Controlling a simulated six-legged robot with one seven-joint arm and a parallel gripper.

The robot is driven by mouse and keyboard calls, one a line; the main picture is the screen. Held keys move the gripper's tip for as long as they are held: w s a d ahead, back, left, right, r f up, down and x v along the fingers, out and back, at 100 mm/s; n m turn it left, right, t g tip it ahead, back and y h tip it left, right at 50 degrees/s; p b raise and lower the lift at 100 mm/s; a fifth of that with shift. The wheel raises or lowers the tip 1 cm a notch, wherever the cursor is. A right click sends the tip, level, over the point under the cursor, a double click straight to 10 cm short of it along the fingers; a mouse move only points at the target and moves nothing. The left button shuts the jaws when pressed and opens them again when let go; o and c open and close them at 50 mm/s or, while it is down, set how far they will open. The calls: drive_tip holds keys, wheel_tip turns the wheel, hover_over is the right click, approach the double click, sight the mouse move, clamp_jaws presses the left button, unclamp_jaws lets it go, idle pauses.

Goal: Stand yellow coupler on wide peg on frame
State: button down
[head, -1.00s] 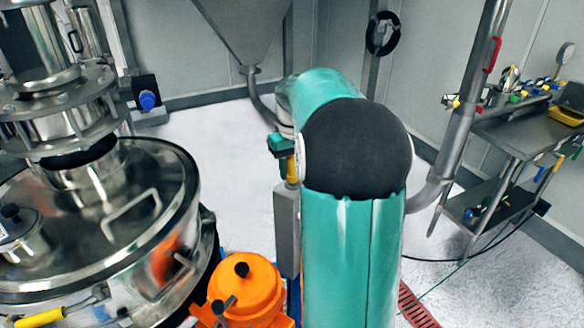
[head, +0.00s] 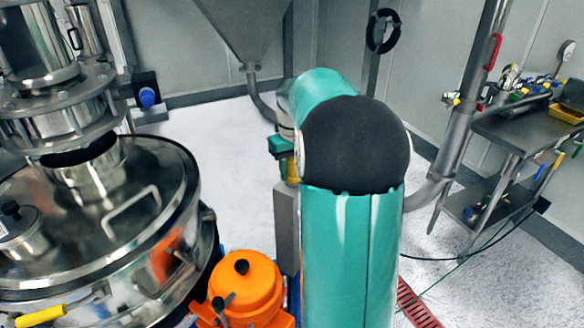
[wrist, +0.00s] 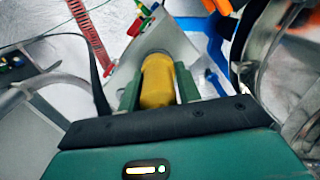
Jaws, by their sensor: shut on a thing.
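My gripper (wrist: 157,88) is shut on the yellow coupler (wrist: 157,80), which sits between its two green fingers in the wrist view. In the head view, the coupler (head: 292,169) shows as a small yellow patch under my green gripper, left of my arm and above a grey upright box (head: 287,225). A grey panel (wrist: 185,50) lies beyond the coupler in the wrist view, with small coloured fittings (wrist: 143,18) on it. A blue frame part (wrist: 213,45) runs beside the panel. I cannot make out the wide peg. The coupler's far end and any contact below it are unclear.
The large steel sifter (head: 100,225) fills the left side. An orange motor (head: 245,285) stands low beside it. A steel bench (head: 510,130) with coloured fittings stands at the right. A steel pipe (head: 465,110) rises before it. The floor between is mostly clear.

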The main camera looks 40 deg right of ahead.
drive_tip(key=shift+f, duration=0.1)
drive_tip(key=c, duration=0.9)
unclamp_jaws()
wheel_tip(320, 180, up, 14)
drive_tip(key=shift+f, duration=0.1)
